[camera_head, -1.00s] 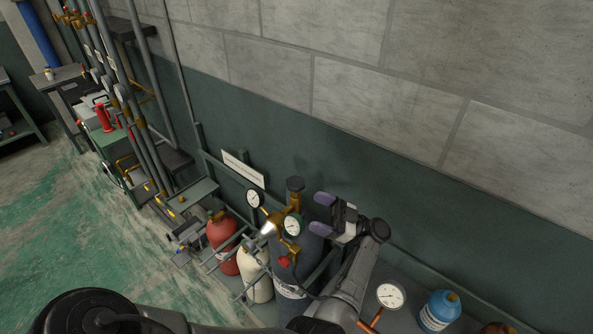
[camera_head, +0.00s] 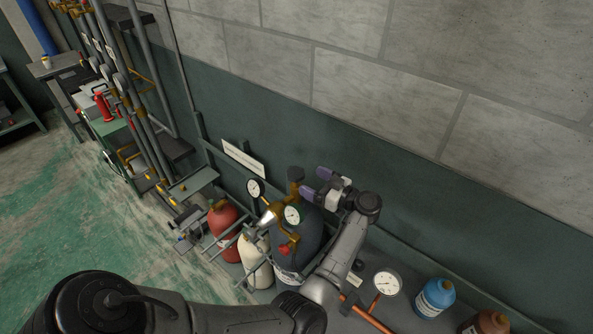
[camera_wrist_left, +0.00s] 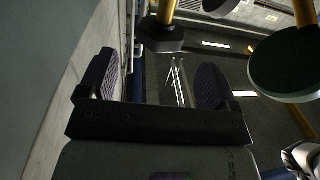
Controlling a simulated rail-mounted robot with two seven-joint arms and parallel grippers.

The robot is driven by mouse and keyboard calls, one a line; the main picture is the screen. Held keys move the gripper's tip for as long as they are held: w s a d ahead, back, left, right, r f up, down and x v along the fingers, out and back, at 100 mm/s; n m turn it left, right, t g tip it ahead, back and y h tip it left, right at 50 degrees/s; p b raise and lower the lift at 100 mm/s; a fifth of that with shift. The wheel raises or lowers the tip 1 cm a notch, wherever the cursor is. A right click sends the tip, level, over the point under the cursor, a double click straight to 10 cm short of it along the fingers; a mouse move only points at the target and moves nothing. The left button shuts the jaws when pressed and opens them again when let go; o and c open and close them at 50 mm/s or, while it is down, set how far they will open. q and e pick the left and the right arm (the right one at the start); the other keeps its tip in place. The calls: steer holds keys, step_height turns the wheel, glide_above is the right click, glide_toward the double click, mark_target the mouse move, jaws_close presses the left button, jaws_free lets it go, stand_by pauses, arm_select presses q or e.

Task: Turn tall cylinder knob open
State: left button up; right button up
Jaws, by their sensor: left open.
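The tall dark grey cylinder (camera_head: 292,257) stands against the wall. Its dark knob (camera_head: 296,173) tops the brass valve. My left gripper (camera_head: 316,182) is open and empty, just right of the knob, with its purple fingertips pointing toward it. In the left wrist view, the knob (camera_wrist_left: 163,37) lies ahead of the gap between the ridged fingers (camera_wrist_left: 158,82), in the upper middle. A brass stem shows at the knob. Contact is not visible. My right gripper is out of view.
Two gauges (camera_head: 292,214) (camera_head: 255,188) sit close to the knob. A red cylinder (camera_head: 223,219) and a cream cylinder (camera_head: 254,250) stand left. A gauge with copper pipe (camera_head: 387,284) and a blue bottle (camera_head: 436,297) are right. The wall (camera_head: 330,150) is close behind.

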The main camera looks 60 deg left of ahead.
mark_target(303, 176)
arm_select(q)
steer(key=p+x, duration=0.1)
steer(key=x, duration=0.5)
steer(key=shift+s+a, duration=0.1)
steer(key=shift+a, duration=0.1)
steer(key=c, duration=0.9)
